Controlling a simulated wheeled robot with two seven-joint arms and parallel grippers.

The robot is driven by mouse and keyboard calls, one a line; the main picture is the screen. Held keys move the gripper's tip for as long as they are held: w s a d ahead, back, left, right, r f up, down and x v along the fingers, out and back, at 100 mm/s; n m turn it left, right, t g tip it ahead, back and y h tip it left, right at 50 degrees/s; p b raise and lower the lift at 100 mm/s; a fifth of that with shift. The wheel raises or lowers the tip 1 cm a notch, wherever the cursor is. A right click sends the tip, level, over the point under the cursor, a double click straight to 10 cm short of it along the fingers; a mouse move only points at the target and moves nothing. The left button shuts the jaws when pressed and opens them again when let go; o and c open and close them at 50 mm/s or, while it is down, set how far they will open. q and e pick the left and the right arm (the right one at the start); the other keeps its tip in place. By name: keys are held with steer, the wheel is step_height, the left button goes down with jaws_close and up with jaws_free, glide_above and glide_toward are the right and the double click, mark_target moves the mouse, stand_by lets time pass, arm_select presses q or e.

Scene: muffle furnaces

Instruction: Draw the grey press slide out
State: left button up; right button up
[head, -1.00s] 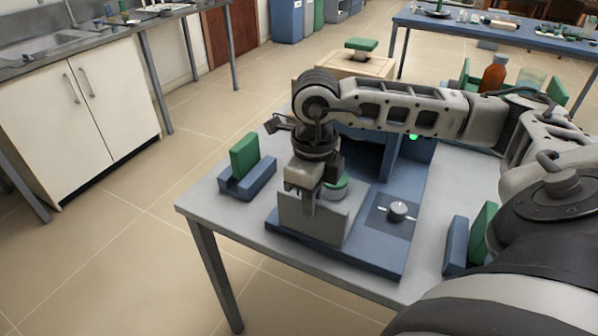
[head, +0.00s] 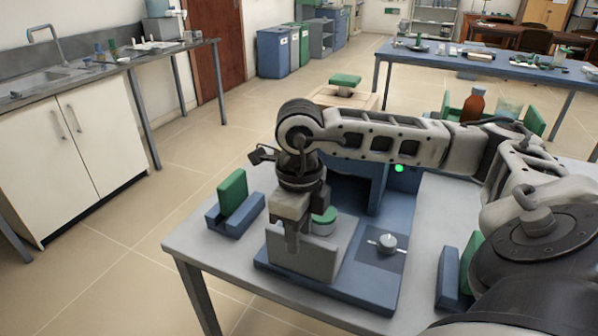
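The grey press slide (head: 318,264) stands as an upright grey plate at the front left of a blue base (head: 340,288) on the table. A pale round piece with a green top (head: 324,217) sits just behind it. My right gripper (head: 293,240) points down at the slide's upper edge. One finger overlaps the near face of the plate; the other finger is hidden, so I cannot tell whether it grips. Behind the slide, a blue housing (head: 400,185) with a dark opening is partly covered by my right arm. My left gripper is not in view.
A silver knob (head: 387,241) sits on the base right of the slide. Blue holders with green blocks stand at left (head: 234,207) and right (head: 451,274). A brown bottle (head: 473,105) stands at the table's back. The table (head: 205,245) is bare at front left.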

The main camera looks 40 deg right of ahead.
step_height(320, 180, up, 14)
steer(key=p, duration=0.2)
steer(key=shift+r, duration=0.2)
stand_by(0.3)
